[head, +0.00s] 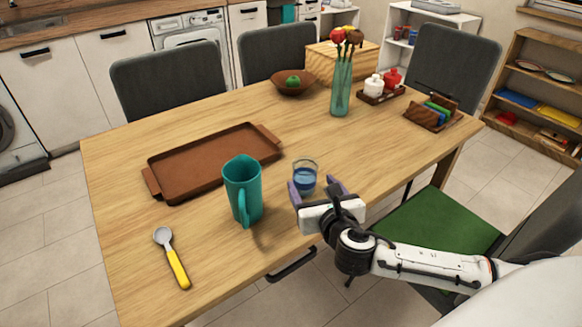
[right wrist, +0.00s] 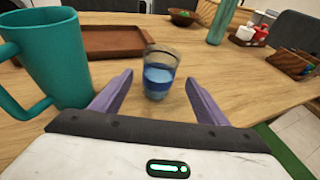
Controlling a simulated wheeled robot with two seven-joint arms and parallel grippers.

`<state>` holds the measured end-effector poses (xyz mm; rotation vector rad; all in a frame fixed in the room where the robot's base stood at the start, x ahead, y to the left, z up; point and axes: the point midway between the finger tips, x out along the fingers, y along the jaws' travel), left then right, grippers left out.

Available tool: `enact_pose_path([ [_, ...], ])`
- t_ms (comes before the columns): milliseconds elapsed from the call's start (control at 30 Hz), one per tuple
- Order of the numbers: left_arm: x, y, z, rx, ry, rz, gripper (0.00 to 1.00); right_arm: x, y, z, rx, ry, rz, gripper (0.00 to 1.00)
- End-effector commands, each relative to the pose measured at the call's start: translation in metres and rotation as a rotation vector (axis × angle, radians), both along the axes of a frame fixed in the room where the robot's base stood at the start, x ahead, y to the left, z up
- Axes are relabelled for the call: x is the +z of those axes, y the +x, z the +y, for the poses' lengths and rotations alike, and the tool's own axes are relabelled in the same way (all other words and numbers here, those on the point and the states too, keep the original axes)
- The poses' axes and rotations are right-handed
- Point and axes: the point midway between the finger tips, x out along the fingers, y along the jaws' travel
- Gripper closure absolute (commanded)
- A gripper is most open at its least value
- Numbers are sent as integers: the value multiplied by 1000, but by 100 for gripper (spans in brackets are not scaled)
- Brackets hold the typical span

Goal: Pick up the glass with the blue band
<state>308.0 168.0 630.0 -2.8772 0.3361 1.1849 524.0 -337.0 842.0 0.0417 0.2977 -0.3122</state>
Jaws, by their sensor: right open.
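The glass with the blue band (head: 305,178) stands upright on the wooden table, right of the teal pitcher. It also shows in the right wrist view (right wrist: 160,72), just beyond and between the fingertips. My right gripper (head: 316,186) is open and empty, its two purple fingers pointing at the glass from the near side. In the right wrist view its fingers (right wrist: 158,85) spread wide to either side of the glass's near face; I cannot tell whether either touches it. My left gripper is not in view.
The teal pitcher (head: 243,188) stands close left of the glass. A brown tray (head: 213,165) lies behind the pitcher, and a yellow-handled spoon (head: 172,257) lies at front left. A vase (head: 341,88), bowl (head: 293,84) and condiment rack (head: 381,92) stand farther back. The table right of the glass is clear.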

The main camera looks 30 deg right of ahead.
Motion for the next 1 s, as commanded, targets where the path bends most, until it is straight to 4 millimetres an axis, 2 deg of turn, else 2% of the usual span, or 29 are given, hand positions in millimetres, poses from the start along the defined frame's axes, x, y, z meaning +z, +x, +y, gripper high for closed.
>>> enact_pose_path([
  [300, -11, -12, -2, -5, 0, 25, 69, -13, 37, -12, -2, 5, 0, 32],
  [433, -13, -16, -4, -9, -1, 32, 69, -16, 46, -15, -1, 4, 1, 32],
  [800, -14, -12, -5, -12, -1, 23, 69, -34, 87, -28, -1, 5, 0, 32],
  [1000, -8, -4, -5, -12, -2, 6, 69, -35, 92, -29, -1, 6, 2, 32],
])
